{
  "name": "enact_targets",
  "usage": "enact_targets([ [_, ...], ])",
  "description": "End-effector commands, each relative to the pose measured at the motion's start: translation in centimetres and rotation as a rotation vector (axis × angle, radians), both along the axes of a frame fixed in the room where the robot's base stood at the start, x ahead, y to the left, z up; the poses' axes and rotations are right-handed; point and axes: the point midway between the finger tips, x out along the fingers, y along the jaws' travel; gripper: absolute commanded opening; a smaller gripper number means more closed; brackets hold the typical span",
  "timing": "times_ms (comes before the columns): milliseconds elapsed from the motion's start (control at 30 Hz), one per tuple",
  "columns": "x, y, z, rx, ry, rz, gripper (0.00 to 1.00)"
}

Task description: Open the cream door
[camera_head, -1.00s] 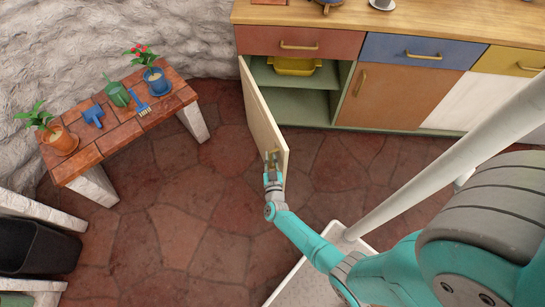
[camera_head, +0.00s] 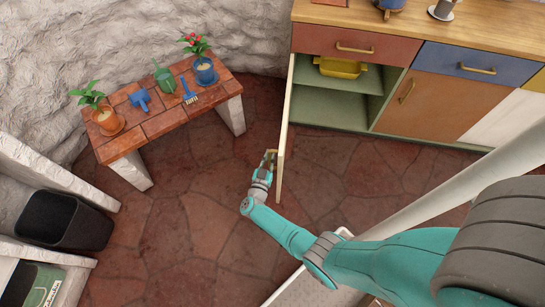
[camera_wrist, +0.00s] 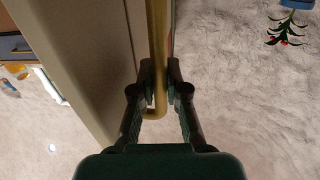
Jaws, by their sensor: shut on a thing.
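The cream door (camera_head: 285,132) stands swung out from the counter at its left end, seen nearly edge-on in the head view. Its inner side faces the open cupboard, which has green shelves (camera_head: 345,100). My gripper (camera_head: 268,158) is at the door's outer face near its free edge. In the wrist view my gripper (camera_wrist: 159,80) is shut on the brass handle (camera_wrist: 156,35) of the door, one finger on each side of the bar. The door panel (camera_wrist: 85,60) fills the upper left of that view.
A yellow dish (camera_head: 340,68) sits on the upper shelf. A brick-topped bench (camera_head: 160,118) with potted plants and small tools stands to the left. A black bin (camera_head: 65,220) is at the lower left. Stone floor between bench and door is clear.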

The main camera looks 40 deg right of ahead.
Motion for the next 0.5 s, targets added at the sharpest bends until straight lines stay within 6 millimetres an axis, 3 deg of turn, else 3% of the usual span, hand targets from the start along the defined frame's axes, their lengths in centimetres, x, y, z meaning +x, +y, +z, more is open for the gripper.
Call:
enact_targets([
  [400, 0.2, 0.09, 0.11, -0.001, -0.003, 0.001, 0.0],
  [433, 0.2, 0.09, 0.11, -0.001, -0.003, 0.001, 0.15],
  [467, 0.2, 0.09, 0.11, -0.001, -0.003, 0.001, 0.23],
  [500, 0.19, 0.09, 0.1, -0.001, -0.003, 0.001, 0.24],
])
